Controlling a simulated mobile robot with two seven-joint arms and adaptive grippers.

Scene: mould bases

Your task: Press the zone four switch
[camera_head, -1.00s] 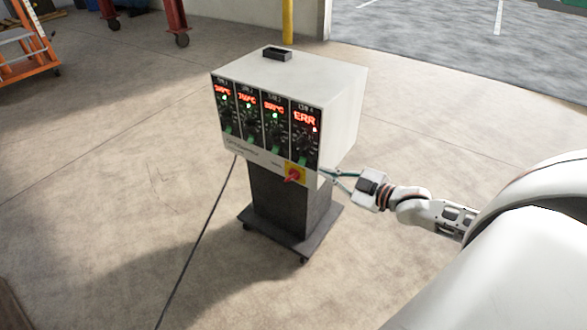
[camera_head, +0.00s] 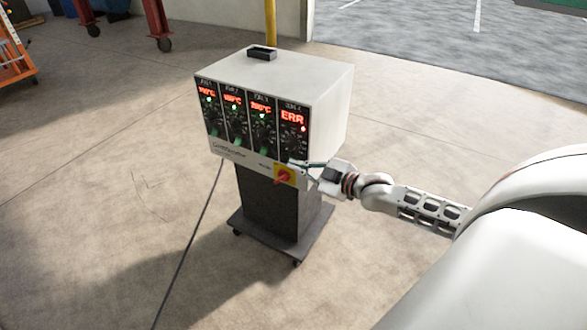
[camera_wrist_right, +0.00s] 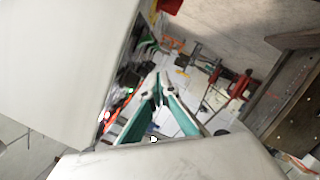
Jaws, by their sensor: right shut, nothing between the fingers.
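The controller box (camera_head: 320,105) is off-white and has four dark zone panels side by side on its front. The zone four panel (camera_head: 293,138), at the right end, shows a red "ERR" and a small red light; the other three show red temperatures and green lights. Green switches show low on the other panels. The zone four switch is too small and too close to my fingers to make out clearly. My right gripper (camera_head: 293,163) is shut and empty, with its tips by the lower edge of the zone four panel. The tips also show in the wrist view (camera_wrist_right: 161,85). Contact cannot be told.
A red rotary knob (camera_head: 283,177) on a yellow plate sits just below the fingers. The box stands on a dark wheeled pedestal (camera_head: 270,205). A cable (camera_head: 195,245) runs down to the floor. A yellow post (camera_head: 270,25) stands behind.

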